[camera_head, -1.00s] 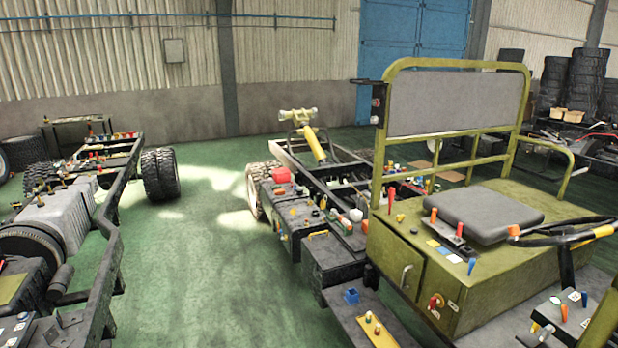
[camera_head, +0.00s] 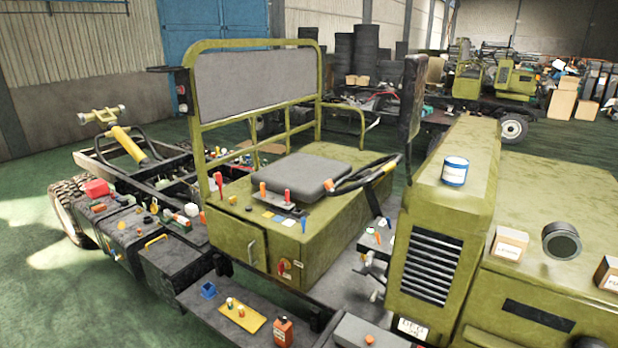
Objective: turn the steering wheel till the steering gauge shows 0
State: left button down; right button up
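The steering wheel (camera_head: 362,176) is black with a yellow section on its rim. It stands on a dark column between the seat and the green dashboard housing, seen nearly edge-on. I cannot make out the steering gauge; the side of the housing facing the seat is turned away from me. Neither of my grippers is in view.
The olive chassis has a grey seat (camera_head: 293,177), a step plate (camera_head: 262,322) and a hood (camera_head: 570,215) bearing small boxes and a can (camera_head: 455,171). Green floor (camera_head: 60,290) is free at left. Tyre stacks (camera_head: 375,52) stand behind.

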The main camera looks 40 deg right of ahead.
aim_at(363, 176)
jog(key=u, duration=0.6)
jog(key=i, duration=2)
jog(key=z, duration=3.15)
